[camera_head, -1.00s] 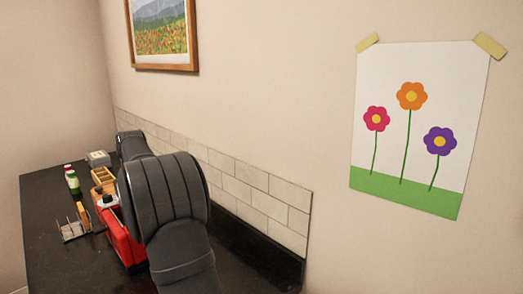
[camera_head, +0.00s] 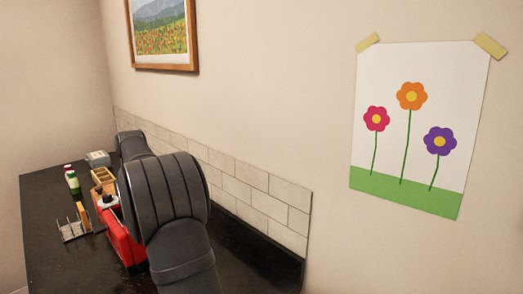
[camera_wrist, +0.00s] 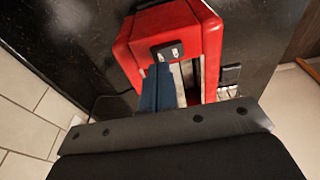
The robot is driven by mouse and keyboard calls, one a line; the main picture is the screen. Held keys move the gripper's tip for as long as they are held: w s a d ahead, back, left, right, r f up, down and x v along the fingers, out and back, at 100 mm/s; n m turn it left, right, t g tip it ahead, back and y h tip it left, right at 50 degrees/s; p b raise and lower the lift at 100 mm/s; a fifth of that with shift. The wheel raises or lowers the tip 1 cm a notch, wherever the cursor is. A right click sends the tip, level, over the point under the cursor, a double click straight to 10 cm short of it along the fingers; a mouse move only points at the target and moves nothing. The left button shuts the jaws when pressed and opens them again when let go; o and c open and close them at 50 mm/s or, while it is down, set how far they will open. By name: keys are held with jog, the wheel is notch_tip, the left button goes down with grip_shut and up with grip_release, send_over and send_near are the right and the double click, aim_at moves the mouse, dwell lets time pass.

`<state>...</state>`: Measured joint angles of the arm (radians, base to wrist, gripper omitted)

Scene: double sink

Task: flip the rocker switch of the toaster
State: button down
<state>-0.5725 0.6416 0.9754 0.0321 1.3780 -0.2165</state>
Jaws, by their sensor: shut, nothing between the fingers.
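The red toaster (camera_wrist: 165,28) stands on the dark counter and fills the upper middle of the wrist view. In the camera_head view the toaster (camera_head: 121,243) is partly hidden behind my arm. Its rocker switch (camera_wrist: 168,51) is a small black plate with light marks on the toaster's red face. My gripper (camera_wrist: 158,70) is shut and empty, its blue-grey fingers reaching toward the toaster. The fingertips lie just below the switch in the wrist view. I cannot tell whether they touch it. The camera_head view does not show the fingers.
A rack with toast (camera_head: 75,228) stands left of the toaster. A wooden box (camera_head: 103,178), small bottles (camera_head: 72,183) and a grey box (camera_head: 97,158) are farther back. A tiled wall (camera_head: 257,198) runs along the counter's right side. The counter's front left (camera_head: 60,265) is clear.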

jog(key=shift+f, duration=0.85)
dwell(0.9)
jog(key=shift+r, duration=3.55)
jog(key=shift+f, duration=3.55)
jog(key=shift+r, duration=0.15)
